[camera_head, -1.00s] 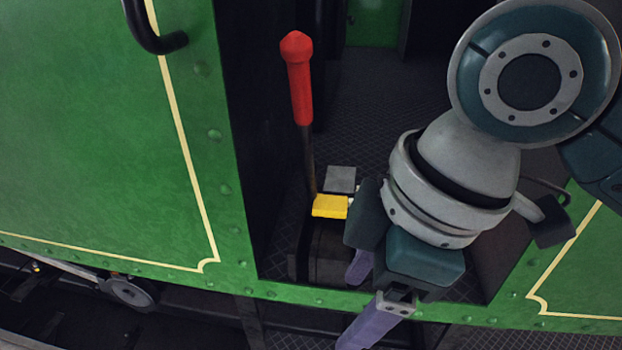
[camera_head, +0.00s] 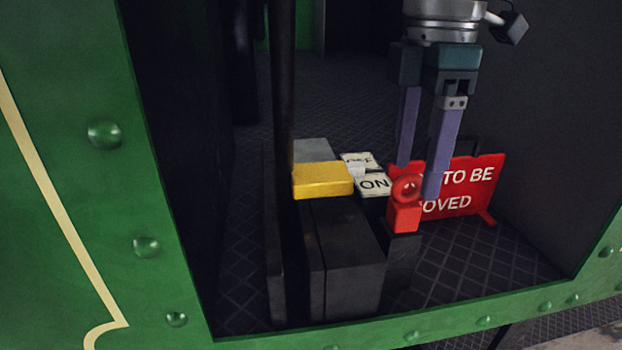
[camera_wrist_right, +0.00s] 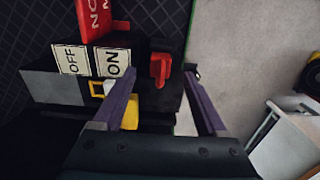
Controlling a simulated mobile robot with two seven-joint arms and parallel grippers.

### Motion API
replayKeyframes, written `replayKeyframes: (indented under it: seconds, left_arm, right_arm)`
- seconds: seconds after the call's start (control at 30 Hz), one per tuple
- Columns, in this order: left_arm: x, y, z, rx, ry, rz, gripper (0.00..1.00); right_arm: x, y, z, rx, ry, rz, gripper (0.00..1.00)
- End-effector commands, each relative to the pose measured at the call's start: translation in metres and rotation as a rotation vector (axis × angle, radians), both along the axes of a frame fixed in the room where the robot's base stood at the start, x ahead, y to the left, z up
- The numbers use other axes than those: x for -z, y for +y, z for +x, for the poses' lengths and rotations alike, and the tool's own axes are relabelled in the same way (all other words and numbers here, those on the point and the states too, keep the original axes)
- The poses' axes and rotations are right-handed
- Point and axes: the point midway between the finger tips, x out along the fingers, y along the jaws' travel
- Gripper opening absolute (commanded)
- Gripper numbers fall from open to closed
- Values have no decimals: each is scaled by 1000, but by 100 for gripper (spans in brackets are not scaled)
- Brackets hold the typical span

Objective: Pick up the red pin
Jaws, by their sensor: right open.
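The red pin (camera_head: 404,215) with a ring-shaped head stands at the right side of the dark lever box, beside the ON plate. In the wrist view the red pin (camera_wrist_right: 160,66) lies between the two finger lines. My right gripper (camera_head: 418,181) is open and points down, its purple fingers at the height of the ring head, one finger to each side in the picture. I cannot tell whether a finger touches it. The right gripper's fingers (camera_wrist_right: 161,76) also show in the wrist view with a wide gap. My left gripper is not in view.
A dark lever (camera_head: 283,90) rises left of a yellow block (camera_head: 322,180) on the box (camera_head: 347,250). An ON plate (camera_head: 373,184) lies beside it. A red sign (camera_head: 467,190) stands just behind the pin. The green doorway edge (camera_head: 480,325) runs in front.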

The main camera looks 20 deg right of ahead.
Motion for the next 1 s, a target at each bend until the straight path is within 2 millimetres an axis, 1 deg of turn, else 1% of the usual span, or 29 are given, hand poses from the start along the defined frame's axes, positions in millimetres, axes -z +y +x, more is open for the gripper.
replayKeyframes:
  seconds: [0.17,0.33,0.43,0.53,0.73,1.0]
  left_arm:
    - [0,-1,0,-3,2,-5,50]
    - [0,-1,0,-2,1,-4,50]
    - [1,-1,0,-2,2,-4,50]
    - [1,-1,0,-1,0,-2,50]
    - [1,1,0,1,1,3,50]
    - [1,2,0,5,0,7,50]
  right_arm:
    - [16,1,-1,-1,1,0,75]
    - [44,5,-2,-1,2,-1,75]
    - [56,5,-1,-1,-1,0,75]
    - [61,4,-1,-2,-2,-1,75]
    - [61,5,-1,-2,-3,-1,75]
    - [61,5,-1,-1,-3,-1,45]
